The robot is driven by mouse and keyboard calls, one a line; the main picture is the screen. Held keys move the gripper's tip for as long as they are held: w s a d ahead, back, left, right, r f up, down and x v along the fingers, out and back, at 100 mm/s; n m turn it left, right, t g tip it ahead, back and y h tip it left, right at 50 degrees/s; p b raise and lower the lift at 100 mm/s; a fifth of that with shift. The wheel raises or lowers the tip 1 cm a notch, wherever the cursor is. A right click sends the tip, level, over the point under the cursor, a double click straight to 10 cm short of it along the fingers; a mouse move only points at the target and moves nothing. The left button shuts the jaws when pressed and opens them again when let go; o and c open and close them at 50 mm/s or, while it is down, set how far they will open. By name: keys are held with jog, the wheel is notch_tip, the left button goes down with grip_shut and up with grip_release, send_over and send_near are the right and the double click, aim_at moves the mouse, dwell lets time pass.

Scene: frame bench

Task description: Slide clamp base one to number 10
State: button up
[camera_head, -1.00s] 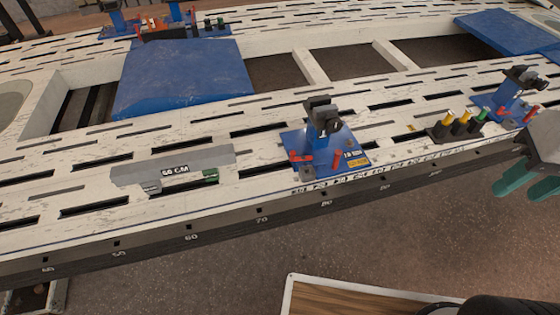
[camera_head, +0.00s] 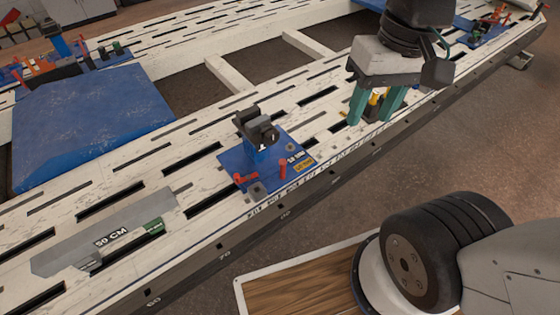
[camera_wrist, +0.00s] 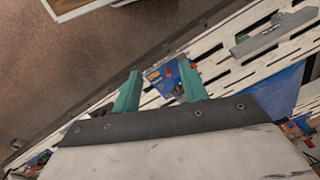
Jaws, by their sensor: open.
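A clamp base (camera_head: 240,172), a blue plate with a black clamp head, red pegs and a yellow label, sits on the white slotted bench near its front edge. I cannot read whether it is number one. In the wrist view a blue clamp base (camera_wrist: 160,76) shows beyond and between my fingertips. My gripper (camera_head: 374,120) has two teal fingers, open and empty, to the right of this base and apart from it. The wrist view shows the fingers spread too (camera_wrist: 158,88). Numbers (camera_head: 225,255) run along the bench's front edge; I cannot make out a 10.
A grey gauge block (camera_head: 75,250) lies left of the base. Yellow-topped pegs (camera_head: 374,98) stand partly hidden behind my fingers. Another blue clamp base (camera_head: 488,30) sits far right. A large blue plate (camera_head: 90,125) covers the left; the bench has open gaps behind.

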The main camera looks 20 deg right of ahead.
jog(key=w+a+f+m+g+y, duration=0.3)
jog(key=w+a+y, duration=0.1)
jog(key=w, duration=0.6)
jog(key=m+t+y, duration=0.8)
jog(key=m+y, duration=0.4)
jog(key=m, duration=0.3)
send_over(282, 167)
jog(key=d, duration=0.2)
notch_tip(282, 167, down, 36)
jog(key=s+d+f+m+t+h, duration=0.2)
jog(key=f+m+t, duration=0.2)
jog(key=f, duration=0.6)
jog(key=s+d+f+m+t+h, duration=0.25)
jog(key=f+m, duration=0.25)
jog(key=f, duration=0.6)
jog(key=shift+t, duration=0.45)
jog(key=x, duration=0.8)
jog(key=shift+a+r, duration=0.1)
jog(key=shift+r, duration=0.05)
grip_shut()
jog(key=shift+s+a, duration=0.1)
jog(key=shift+a, duration=0.05)
